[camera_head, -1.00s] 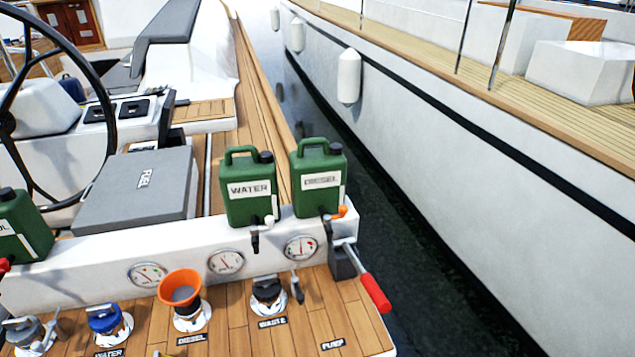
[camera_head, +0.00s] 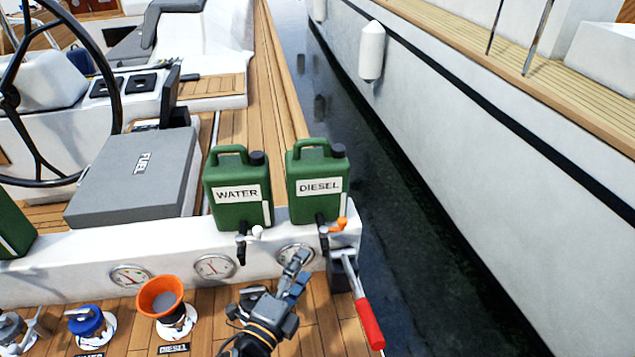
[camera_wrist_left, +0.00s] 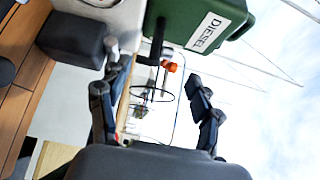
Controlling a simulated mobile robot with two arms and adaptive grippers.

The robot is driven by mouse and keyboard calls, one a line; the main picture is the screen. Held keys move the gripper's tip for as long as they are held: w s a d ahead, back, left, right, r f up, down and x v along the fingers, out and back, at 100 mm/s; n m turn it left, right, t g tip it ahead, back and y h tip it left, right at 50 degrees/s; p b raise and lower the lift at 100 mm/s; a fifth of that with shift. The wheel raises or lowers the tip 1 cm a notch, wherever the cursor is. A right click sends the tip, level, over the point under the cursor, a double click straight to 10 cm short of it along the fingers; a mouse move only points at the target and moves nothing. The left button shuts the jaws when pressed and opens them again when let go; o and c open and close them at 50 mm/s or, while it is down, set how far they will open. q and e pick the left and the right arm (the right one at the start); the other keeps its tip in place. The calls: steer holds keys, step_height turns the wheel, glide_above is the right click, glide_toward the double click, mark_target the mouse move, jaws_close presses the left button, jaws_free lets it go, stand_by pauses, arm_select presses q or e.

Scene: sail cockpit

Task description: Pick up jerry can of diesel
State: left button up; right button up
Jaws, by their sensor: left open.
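The green jerry can labelled DIESEL (camera_head: 317,205) stands upright on the white ledge, at its right end, with a black cap and an orange-handled tap at its front. It also shows in the left wrist view (camera_wrist_left: 222,22), tilted in the picture, at the top. My left gripper (camera_head: 297,262) is below and in front of this can, open and apart from it. In the left wrist view its two fingers (camera_wrist_left: 150,85) are spread with nothing held between them. My right gripper is not in view.
A green can labelled WATER (camera_head: 238,205) stands just left of the diesel can. A red-handled lever (camera_head: 368,322) sticks out below it on the right. An orange funnel (camera_head: 161,295) and deck fittings are at lower left. Dark water (camera_head: 400,250) lies right of the ledge.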

mark_target(320, 231)
arm_select(q)
steer(key=x, duration=0.3)
steer(key=p+x, duration=0.1)
steer(key=x, duration=0.2)
steer(key=p+x, duration=0.1)
steer(key=x, duration=0.3)
steer(key=shift+w+a+r, duration=0.15)
steer(key=shift+w+a, duration=0.05)
steer(key=shift+a, duration=0.05)
steer(key=shift+w+d, duration=0.1)
steer(key=c, duration=1.4)
steer(key=shift+r, duration=0.35)
jaws_close()
steer(key=shift+w, duration=0.1)
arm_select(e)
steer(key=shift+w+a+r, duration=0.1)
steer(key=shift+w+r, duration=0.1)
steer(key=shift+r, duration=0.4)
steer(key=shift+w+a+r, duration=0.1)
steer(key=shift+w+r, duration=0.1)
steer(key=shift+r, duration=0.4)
